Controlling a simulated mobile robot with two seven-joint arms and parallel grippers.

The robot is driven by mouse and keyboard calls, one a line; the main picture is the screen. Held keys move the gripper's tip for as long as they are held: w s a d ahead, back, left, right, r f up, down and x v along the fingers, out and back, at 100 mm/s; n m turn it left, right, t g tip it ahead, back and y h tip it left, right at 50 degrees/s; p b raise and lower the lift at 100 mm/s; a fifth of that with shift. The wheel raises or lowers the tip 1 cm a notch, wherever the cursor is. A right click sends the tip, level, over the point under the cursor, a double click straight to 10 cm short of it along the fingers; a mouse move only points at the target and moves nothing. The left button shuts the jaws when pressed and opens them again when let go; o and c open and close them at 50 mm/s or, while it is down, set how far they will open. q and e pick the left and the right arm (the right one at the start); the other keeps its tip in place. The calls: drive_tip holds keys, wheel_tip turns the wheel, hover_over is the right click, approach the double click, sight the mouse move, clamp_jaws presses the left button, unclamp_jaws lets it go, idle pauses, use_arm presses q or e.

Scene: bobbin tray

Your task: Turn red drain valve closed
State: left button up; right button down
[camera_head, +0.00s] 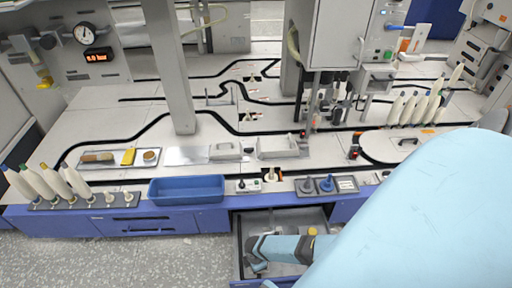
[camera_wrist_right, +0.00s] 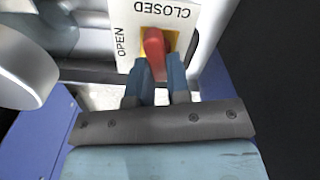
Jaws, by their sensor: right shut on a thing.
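The red drain valve handle (camera_wrist_right: 155,52) shows in the right wrist view, standing on a yellow patch of a white plate (camera_wrist_right: 130,15). The plate reads OPEN on the left and CLOSED, upside down, along the top. The handle lies nearly upright in that picture, its top end towards CLOSED. My right gripper (camera_wrist_right: 158,88) is shut on the handle's lower part, one finger on each side. In the head view the valve is not visible. A light blue arm of mine covers the lower right. My left gripper cannot be made out.
A pale rounded part (camera_wrist_right: 22,68) is close on the left in the right wrist view. White bobbins (camera_head: 40,182) stand at the bench's left end.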

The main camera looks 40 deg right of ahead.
use_arm(q)
drive_tip(key=shift+a+r+p, duration=0.1)
drive_tip(key=shift+r+p, duration=0.4)
drive_tip(key=shift+r, duration=0.45)
use_arm(e)
drive_tip(key=shift+w+d+m, duration=0.1)
drive_tip(key=shift+w+m, duration=0.05)
drive_tip(key=shift+m, duration=1.45)
use_arm(q)
drive_tip(key=shift+s+r+t, duration=0.1)
drive_tip(key=shift+t, duration=0.3)
use_arm(e)
drive_tip(key=shift+m, duration=0.3)
drive_tip(key=c, duration=1.1)
unclamp_jaws()
